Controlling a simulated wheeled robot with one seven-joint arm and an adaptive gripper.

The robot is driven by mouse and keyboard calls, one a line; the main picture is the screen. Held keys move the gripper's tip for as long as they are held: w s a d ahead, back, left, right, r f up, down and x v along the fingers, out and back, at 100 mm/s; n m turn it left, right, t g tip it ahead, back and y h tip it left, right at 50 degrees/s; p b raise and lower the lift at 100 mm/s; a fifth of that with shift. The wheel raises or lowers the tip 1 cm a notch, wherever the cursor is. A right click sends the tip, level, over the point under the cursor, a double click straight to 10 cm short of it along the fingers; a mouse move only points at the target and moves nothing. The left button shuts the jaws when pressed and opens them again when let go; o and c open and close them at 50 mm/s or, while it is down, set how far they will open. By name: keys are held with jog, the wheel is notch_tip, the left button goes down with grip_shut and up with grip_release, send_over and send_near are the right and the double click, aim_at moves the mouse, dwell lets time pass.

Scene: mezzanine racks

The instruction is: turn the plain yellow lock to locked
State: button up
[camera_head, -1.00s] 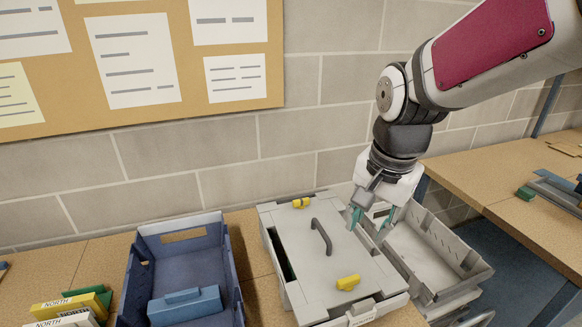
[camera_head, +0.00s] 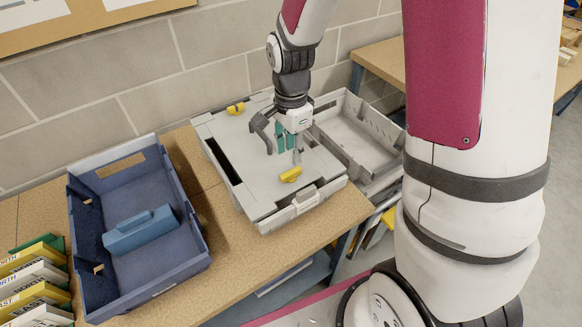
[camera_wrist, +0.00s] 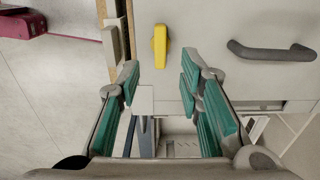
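A grey case with a flat lid (camera_head: 240,150) stands on the wooden bench. A yellow lock (camera_head: 290,174) sits at the lid's near edge, and another yellow lock (camera_head: 236,108) at its far edge. I cannot tell from their surfaces which is the plain one. My gripper (camera_head: 288,150) hangs over the lid's right side, close to the near lock and apart from it. In the wrist view a yellow lock (camera_wrist: 159,46) lies ahead of the open, empty fingers (camera_wrist: 160,84), roughly centred between them. The dark lid handle (camera_wrist: 270,50) is to its right.
A blue tray (camera_head: 85,255) with a blue block (camera_head: 140,230) stands left of the case. Several labelled boxes (camera_head: 35,285) lie at the far left. A grey open bin (camera_head: 385,140) adjoins the case's right side. The bench strip before the case is clear.

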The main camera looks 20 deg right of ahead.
aim_at(291, 172)
notch_tip(291, 172, down, 8)
jog(key=shift+r+p, duration=0.15)
jog(key=shift+p, duration=0.15)
grip_shut()
